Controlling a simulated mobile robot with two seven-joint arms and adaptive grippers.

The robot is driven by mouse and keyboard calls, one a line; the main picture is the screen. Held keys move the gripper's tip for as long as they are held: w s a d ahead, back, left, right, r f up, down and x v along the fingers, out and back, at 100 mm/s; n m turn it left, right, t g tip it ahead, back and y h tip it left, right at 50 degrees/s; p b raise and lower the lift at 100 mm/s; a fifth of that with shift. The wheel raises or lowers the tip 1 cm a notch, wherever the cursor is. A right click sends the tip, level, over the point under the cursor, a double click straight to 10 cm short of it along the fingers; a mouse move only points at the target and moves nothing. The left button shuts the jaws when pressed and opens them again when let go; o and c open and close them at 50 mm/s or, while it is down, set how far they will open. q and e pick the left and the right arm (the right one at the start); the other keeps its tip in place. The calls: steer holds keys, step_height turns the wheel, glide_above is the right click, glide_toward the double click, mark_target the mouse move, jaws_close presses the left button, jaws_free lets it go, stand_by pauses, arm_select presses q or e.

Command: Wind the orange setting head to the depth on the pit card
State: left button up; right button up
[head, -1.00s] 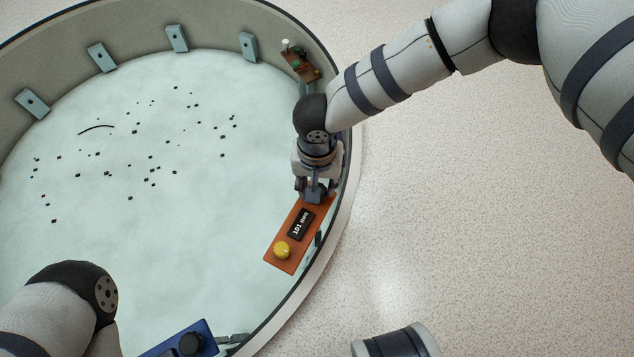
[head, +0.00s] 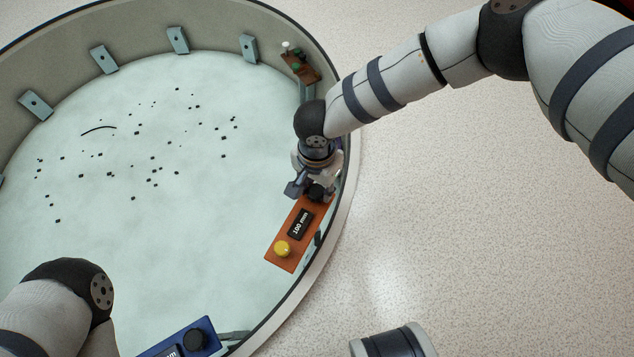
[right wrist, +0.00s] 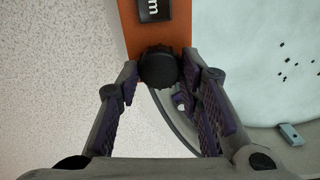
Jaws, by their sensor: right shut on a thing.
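The orange setting head (head: 287,228) is a flat orange plate on the pit's right wall. Its black display (head: 300,224) reads 100 mm, and a yellow button (head: 282,248) sits at its near end. A black knob (head: 316,193) is at its far end. My right gripper (head: 309,191) is shut on this knob. In the right wrist view the dark round knob (right wrist: 158,68) lies between the two fingers. My left gripper is out of view; only part of my left arm shows at lower left. I cannot make out a pit card.
A blue setting head (head: 180,340) with a black knob and a partly cut-off display is at the bottom. A brown panel (head: 300,68) with small white and green parts is on the far wall. Grey-blue brackets (head: 178,40) line the wall. The pit floor (head: 130,240) carries small black specks.

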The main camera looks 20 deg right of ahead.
mark_target(317, 192)
steer(key=m+p, duration=0.1)
steer(key=m, duration=0.4)
steer(key=shift+s+m+p, duration=0.1)
steer(key=shift+m+p, duration=0.2)
steer(key=shift+p, duration=0.05)
steer(key=m+p, duration=0.1)
steer(key=m, duration=0.4)
steer(key=shift+s, duration=0.1)
steer(key=m+p, duration=0.2)
steer(key=m, duration=0.4)
steer(key=shift+a+r+m, duration=0.1)
steer(key=shift+m, duration=0.3)
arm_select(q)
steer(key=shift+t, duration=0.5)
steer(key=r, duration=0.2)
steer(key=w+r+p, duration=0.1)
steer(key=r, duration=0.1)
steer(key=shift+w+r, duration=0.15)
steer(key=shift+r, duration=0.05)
arm_select(e)
steer(key=m, duration=0.5)
steer(key=shift+m, duration=0.4)
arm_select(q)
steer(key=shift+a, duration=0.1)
arm_select(e)
steer(key=o, duration=1.2)
steer(key=shift+c, duration=0.2)
step_height(317, 192, up, 12)
